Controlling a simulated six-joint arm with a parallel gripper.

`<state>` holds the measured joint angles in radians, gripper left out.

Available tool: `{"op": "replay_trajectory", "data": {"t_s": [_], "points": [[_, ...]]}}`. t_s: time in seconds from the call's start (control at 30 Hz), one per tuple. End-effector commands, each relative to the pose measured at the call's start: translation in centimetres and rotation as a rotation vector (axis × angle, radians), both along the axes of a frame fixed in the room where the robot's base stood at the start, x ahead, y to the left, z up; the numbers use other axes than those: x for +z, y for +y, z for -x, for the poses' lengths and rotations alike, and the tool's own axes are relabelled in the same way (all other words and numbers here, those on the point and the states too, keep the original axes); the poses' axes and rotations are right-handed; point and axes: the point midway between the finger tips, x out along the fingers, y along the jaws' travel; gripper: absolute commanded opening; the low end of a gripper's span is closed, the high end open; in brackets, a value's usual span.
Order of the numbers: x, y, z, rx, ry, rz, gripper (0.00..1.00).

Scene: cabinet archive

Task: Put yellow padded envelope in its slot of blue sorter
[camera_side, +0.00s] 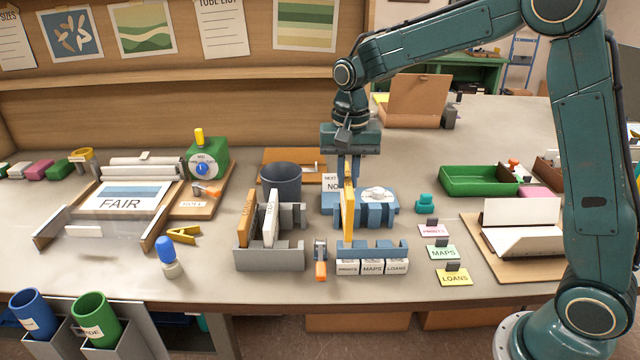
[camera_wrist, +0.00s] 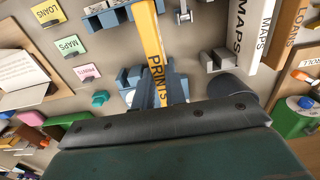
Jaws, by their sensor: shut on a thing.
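The yellow padded envelope (camera_side: 348,215) stands upright on edge at the left-hand slot of the blue sorter (camera_side: 398,252), in line with the PRINTS label. In the wrist view the envelope (camera_wrist: 150,40) shows the word PRINTS along its edge. My gripper (camera_side: 348,178) is shut on the envelope's upper far part, over the back of the sorter. The envelope's lower edge is behind the sorter's front wall, so I cannot tell whether it touches the bottom. The MAPS and LOANS slots look empty.
A grey sorter (camera_side: 268,262) with an orange and a white folder stands to the left. A dark blue cup (camera_side: 282,180) is behind it. An orange-tipped tool (camera_side: 320,262) lies between the sorters. Pink, green and yellow label cards (camera_side: 443,253) lie to the right.

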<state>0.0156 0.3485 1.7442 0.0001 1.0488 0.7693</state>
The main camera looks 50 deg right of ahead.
Motion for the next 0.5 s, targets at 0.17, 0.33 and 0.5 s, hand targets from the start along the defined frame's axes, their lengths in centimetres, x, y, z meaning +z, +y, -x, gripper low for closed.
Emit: {"op": "replay_trajectory", "data": {"t_s": [0.17, 0.33, 0.5], "points": [[-0.5, 0.0, 0.0, 0.0, 0.0, 0.0, 0.0], [-1.0, 0.0, 0.0, 0.0, 0.0, 0.0, 0.0], [-1.4, 0.0, 0.0, 0.0, 0.0, 0.0, 0.0]]}}
